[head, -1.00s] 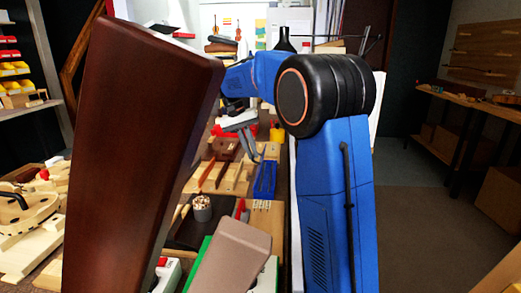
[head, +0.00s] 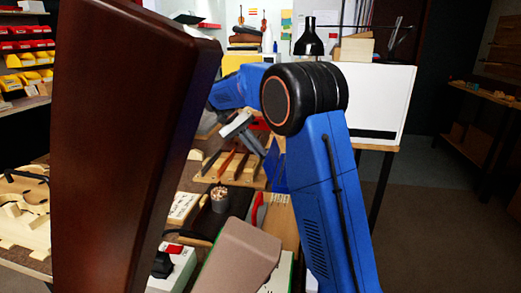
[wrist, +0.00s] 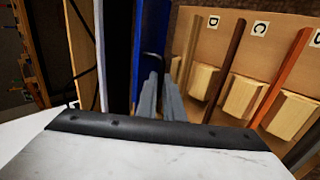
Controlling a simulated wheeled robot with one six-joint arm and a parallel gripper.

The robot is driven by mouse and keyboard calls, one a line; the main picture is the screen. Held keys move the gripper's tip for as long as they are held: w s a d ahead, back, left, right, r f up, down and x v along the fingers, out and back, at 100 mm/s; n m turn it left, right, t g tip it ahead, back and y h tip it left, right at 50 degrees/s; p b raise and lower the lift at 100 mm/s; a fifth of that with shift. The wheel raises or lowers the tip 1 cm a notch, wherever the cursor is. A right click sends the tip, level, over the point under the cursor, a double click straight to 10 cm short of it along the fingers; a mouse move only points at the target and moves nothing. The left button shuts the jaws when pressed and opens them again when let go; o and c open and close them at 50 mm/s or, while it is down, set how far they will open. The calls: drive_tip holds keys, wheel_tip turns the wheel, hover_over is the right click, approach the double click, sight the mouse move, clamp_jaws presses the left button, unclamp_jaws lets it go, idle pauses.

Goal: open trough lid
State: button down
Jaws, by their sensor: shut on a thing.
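The blue trough lid (wrist: 150,45) stands as an upright blue panel in the wrist view, with a dark bent handle at its near face. My gripper (wrist: 162,82) is shut at this handle; the exact contact is small and hard to see. In the head view the blue lid (head: 279,168) is partly hidden behind my blue arm. My gripper (head: 262,152) reaches down beside it from the upper left. The inside of the trough is hidden.
A wooden rack with lettered slots (wrist: 240,60) holds dark and reddish strips right of the lid. A large dark brown block (head: 125,150) covers the head view's left foreground. A taupe block (head: 238,258) and a cup of small sticks (head: 218,200) are on the bench.

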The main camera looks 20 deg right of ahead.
drive_tip(key=shift+w+a+f, duration=0.15)
drive_tip(key=shift+a+f, duration=0.2)
drive_tip(key=shift+f, duration=0.2)
drive_tip(key=c, duration=1.9)
unclamp_jaws()
drive_tip(key=shift+w+a, duration=0.1)
drive_tip(key=shift+r, duration=0.1)
